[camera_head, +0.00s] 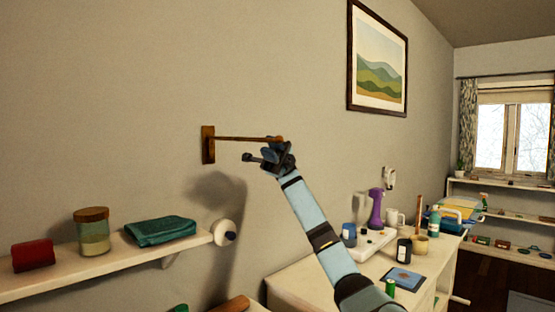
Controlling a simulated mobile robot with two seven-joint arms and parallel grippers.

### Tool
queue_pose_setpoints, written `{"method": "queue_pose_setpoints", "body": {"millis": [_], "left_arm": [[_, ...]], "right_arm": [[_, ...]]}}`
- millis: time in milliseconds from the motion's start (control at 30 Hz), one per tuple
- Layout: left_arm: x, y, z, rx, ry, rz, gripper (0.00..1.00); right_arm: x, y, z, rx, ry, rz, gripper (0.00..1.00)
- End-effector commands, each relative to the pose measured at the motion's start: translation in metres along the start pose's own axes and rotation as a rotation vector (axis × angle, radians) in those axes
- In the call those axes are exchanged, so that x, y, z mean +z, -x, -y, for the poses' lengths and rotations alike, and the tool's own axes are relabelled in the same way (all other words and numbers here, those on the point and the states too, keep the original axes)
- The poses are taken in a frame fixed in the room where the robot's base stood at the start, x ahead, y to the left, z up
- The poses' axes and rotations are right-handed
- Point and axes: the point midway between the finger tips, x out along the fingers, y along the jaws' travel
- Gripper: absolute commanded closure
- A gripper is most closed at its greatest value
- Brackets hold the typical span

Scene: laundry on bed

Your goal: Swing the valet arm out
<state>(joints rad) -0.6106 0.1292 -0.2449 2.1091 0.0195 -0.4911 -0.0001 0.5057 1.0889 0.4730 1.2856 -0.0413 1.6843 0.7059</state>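The valet arm (240,139) is a thin brown wooden rod. It runs to the right from a wooden wall plate (208,144) on the grey wall. My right gripper (262,156) is at the rod's right end, just below it. One dark finger points left below the rod; the other fingertip is hard to make out. I cannot tell whether the gripper touches the rod or how far it is open. My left gripper is not in view.
A wall shelf (110,262) at lower left holds a red item (33,254), a jar (92,231) and a folded teal cloth (160,230). A white dresser (300,285) at right carries a purple spray bottle (376,208) and several small items. The wall around the rod is clear.

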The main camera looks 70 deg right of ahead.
Motion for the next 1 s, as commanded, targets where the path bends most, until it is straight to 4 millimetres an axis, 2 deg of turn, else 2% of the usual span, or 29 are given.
{"method": "queue_pose_setpoints", "body": {"millis": [200,367,400,667,1000], "left_arm": [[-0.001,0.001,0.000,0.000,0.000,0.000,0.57],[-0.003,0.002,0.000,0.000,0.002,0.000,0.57],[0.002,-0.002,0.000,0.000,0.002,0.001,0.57],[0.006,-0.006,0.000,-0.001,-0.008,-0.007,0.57],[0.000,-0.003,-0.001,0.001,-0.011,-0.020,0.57]], "right_arm": [[0.000,0.053,-0.002,0.004,0.001,0.005,0.77],[0.000,0.089,-0.003,0.005,0.003,0.005,0.77],[-0.001,0.096,0.000,0.004,0.004,0.003,0.77],[-0.001,0.114,0.000,0.004,0.002,0.002,0.77],[-0.001,0.117,-0.001,0.003,0.001,0.002,0.77]]}}
